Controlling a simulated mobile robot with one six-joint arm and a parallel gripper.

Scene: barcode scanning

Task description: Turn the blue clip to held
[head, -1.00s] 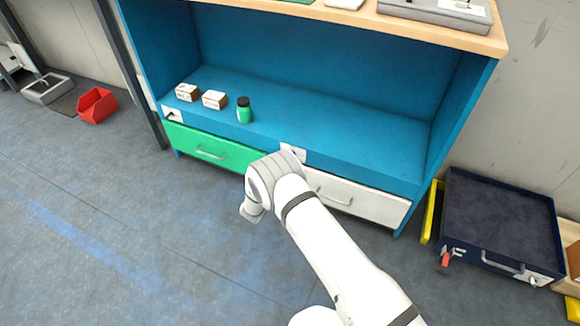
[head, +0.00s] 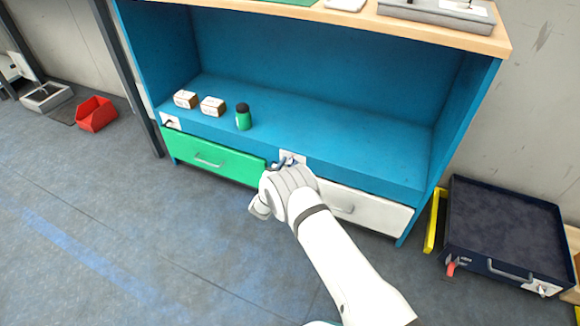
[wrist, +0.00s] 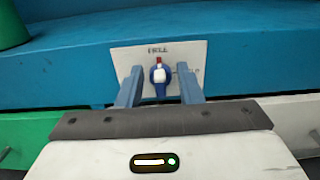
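The blue clip (wrist: 159,76) is a small blue knob with a white and red mark at its top, on a white label plate (wrist: 120,58) on the blue cabinet's front edge. Its long axis stands upright in the wrist view. Lettering above it is too blurred to read surely; more at its right is partly hidden. My gripper (wrist: 160,73) is open, one finger on each side of the clip, with gaps visible. In the head view my gripper (head: 280,163) is at the plate (head: 296,156), largely hidden by my wrist.
A green drawer (head: 215,158) and a white drawer (head: 365,210) lie below the shelf. A dark tray (head: 505,225) is at the right.

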